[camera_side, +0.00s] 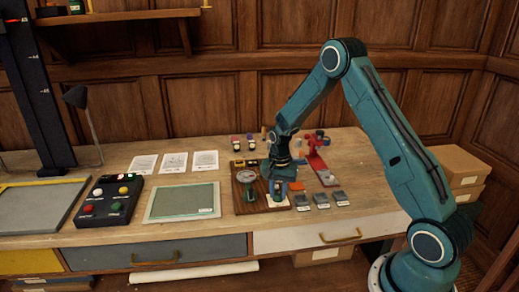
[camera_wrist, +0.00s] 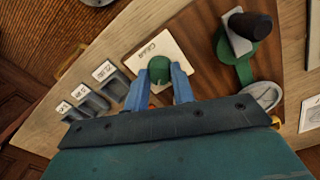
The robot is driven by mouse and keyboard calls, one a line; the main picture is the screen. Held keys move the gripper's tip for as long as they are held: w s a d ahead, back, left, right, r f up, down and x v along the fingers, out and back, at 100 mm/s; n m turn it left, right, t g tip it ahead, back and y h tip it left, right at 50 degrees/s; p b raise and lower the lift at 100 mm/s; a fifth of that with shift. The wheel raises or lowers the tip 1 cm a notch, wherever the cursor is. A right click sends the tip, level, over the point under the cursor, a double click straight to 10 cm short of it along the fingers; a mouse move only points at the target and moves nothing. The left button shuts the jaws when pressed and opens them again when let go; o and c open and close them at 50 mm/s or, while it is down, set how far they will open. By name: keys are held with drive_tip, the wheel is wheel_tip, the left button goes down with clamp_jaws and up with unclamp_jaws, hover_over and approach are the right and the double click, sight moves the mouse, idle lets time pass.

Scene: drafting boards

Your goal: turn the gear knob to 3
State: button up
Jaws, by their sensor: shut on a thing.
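The gear knob (camera_wrist: 159,68) is a round green cap on a cream plate (camera_wrist: 160,45) with dark lettering, on a brown wooden board (camera_wrist: 198,48). In the wrist view my gripper (camera_wrist: 160,75) has its blue fingers on either side of the knob, closed on it. The numbers around the knob are hidden or too small to read, so I cannot tell its setting. In the side view my gripper (camera_side: 279,186) is low over the board, and the cream plate (camera_side: 278,201) shows just below it. The knob is hidden there.
Several labelled grey bins (camera_wrist: 114,84) line the board's other side. A red device (camera_side: 316,160) stands behind the bins. A black button box (camera_side: 108,200) and a green mat (camera_side: 183,202) lie left.

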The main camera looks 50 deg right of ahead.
sight(278, 194)
drive_tip(key=shift+r, duration=0.1)
drive_tip(key=o, duration=1)
drive_tip(key=shift+r, duration=0.1)
wheel_tip(278, 194, up, 14)
drive_tip(key=shift+f, duration=0.2)
idle(0.3)
